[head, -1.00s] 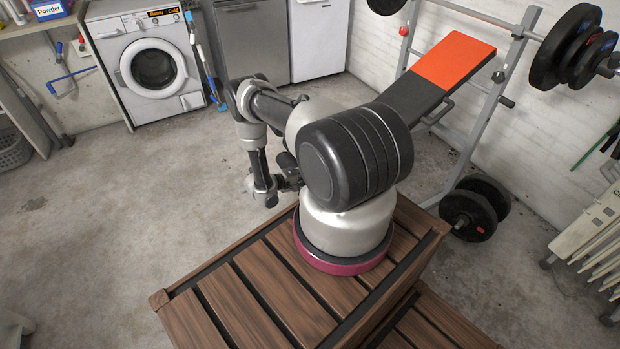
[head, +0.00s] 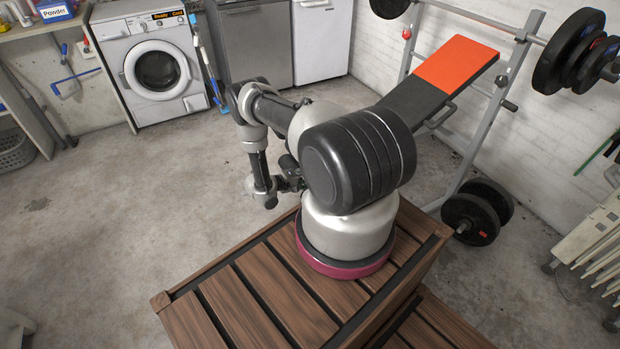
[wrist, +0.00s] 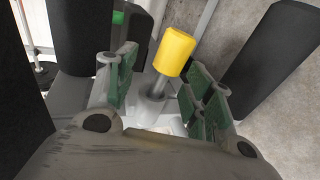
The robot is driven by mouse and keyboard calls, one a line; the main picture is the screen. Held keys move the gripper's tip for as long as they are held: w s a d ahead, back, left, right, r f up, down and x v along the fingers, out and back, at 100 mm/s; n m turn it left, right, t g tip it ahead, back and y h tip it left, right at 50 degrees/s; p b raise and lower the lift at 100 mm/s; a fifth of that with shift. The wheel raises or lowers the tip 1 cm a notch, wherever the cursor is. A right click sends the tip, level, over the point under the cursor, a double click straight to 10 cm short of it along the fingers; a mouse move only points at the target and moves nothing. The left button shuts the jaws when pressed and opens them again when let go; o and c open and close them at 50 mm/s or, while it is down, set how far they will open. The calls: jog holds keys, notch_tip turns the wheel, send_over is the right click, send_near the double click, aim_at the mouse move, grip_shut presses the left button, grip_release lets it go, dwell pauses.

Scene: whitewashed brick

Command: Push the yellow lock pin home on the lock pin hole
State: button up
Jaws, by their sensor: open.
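The yellow lock pin (wrist: 175,52) shows in the wrist view, a yellow cylindrical grip on a grey shaft. The shaft runs down into a grey sleeve, the lock pin hole (wrist: 152,108), with a length of shaft still showing between grip and sleeve. My gripper (wrist: 165,82) is open, its green-padded fingers to the left and right of the pin, apart from the yellow grip. In the head view my arm hides the pin and the hole, and I cannot make out the fingers there.
The weight bench (head: 432,88) with an orange end and a loaded barbell (head: 562,55) stands beyond my arm. Weight plates (head: 472,218) rest low on its frame. A washing machine (head: 157,70) stands at the back left. Open concrete floor (head: 130,190) lies to the left.

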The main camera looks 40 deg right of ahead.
jog(key=v, duration=1.1)
jog(key=shift+a, duration=0.25)
